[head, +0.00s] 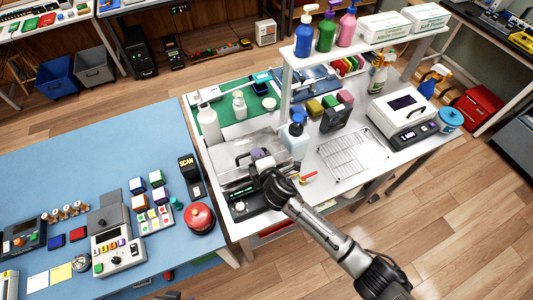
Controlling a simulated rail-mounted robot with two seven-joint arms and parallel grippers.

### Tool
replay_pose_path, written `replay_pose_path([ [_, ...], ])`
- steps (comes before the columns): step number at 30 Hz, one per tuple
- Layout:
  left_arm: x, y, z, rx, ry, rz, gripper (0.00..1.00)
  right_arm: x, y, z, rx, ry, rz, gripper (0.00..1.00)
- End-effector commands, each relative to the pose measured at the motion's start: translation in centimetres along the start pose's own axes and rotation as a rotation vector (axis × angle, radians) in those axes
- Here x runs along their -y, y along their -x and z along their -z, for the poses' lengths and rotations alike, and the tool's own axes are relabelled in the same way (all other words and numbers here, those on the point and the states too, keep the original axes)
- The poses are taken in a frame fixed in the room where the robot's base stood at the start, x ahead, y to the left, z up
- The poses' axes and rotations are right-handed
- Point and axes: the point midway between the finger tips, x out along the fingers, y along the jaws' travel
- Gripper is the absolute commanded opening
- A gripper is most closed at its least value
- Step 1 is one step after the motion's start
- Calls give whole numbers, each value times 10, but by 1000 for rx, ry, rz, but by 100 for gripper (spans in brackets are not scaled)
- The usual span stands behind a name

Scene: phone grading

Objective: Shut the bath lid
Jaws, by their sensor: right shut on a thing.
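The bath (240,202) is a low unit with a dark control front at the near left corner of the white bench. Its clear greyish lid (232,151) stands raised and tilted above it, with a dark handle on it. My right gripper (261,158) is at the lid's right side and shut on it; my wrist hides part of the contact and of the bath's right side.
A blue-and-white pump bottle (295,136) stands close behind my right gripper. A white bottle (209,124) is behind the lid. A wire rack (352,153) lies to the right. A red round object (200,218) sits on the blue table (90,160) at left.

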Motion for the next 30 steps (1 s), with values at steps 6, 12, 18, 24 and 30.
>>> replay_pose_path([
  [6,-3,-6,-2,-2,8,-6,47,8,-2,5,-6,11,5,0],
  [12,-4,-6,-1,-3,11,-9,47,9,-2,5,-6,12,6,0],
  [18,-3,-6,-1,-3,10,-8,47,9,-2,5,-6,12,6,0],
  [24,-2,-6,-2,-2,4,-3,47,8,-2,5,-6,10,6,27],
  [30,0,-6,-2,-1,-2,2,47,8,-2,6,-8,7,5,39],
])
